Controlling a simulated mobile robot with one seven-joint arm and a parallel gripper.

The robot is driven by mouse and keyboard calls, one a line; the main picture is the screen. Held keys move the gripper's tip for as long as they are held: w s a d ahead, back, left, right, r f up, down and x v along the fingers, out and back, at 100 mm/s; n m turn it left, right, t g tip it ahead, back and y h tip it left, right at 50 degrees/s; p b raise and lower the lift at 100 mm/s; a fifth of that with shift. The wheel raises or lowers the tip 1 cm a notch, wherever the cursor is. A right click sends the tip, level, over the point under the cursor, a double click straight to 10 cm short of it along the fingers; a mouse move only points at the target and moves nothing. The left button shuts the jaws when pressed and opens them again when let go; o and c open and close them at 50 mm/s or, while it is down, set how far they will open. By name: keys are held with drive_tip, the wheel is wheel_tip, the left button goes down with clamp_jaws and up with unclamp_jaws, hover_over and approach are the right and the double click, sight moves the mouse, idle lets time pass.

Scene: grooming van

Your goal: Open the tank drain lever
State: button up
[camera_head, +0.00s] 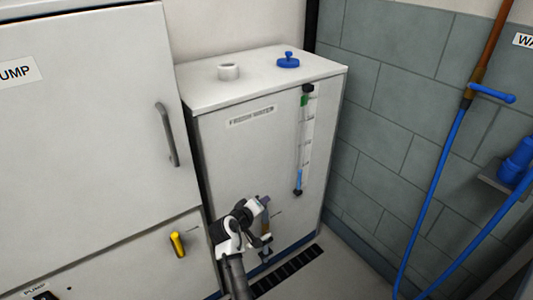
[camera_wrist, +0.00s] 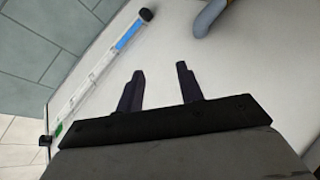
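The fresh water tank (camera_head: 240,150) is a white cabinet with a clear level gauge (camera_head: 306,140) on its front. A small brass-coloured drain fitting (camera_head: 266,226) sits low on that front, partly hidden behind my gripper (camera_head: 262,203). Which part of the fitting is the lever, and its position, I cannot tell. In the wrist view my gripper (camera_wrist: 161,82) has two dark fingers spread apart with nothing between them, over the white tank face. A grey-blue curved piece (camera_wrist: 210,18), perhaps the lever or fitting, shows at the top edge, beyond the fingertips and to the right, cut off by the frame.
A white pump cabinet (camera_head: 95,130) with a grey handle (camera_head: 167,135) and a yellow lever (camera_head: 178,244) stands left. Blue hoses (camera_head: 430,210) hang on the tiled wall at right. A dark floor grate (camera_head: 285,272) lies before the tank. A blue cap (camera_head: 288,61) is on top.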

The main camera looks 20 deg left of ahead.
wheel_tip(320, 180, up, 21)
drive_tip(key=d+m+t+y+p, duration=0.1)
drive_tip(key=d+m+t+y, duration=0.1)
drive_tip(key=m+t+y, duration=0.1)
drive_tip(key=shift+w+m+t+y, duration=0.3)
drive_tip(key=shift+w+y, duration=0.15)
drive_tip(key=shift+y, duration=0.35)
drive_tip(key=shift+f, duration=0.1)
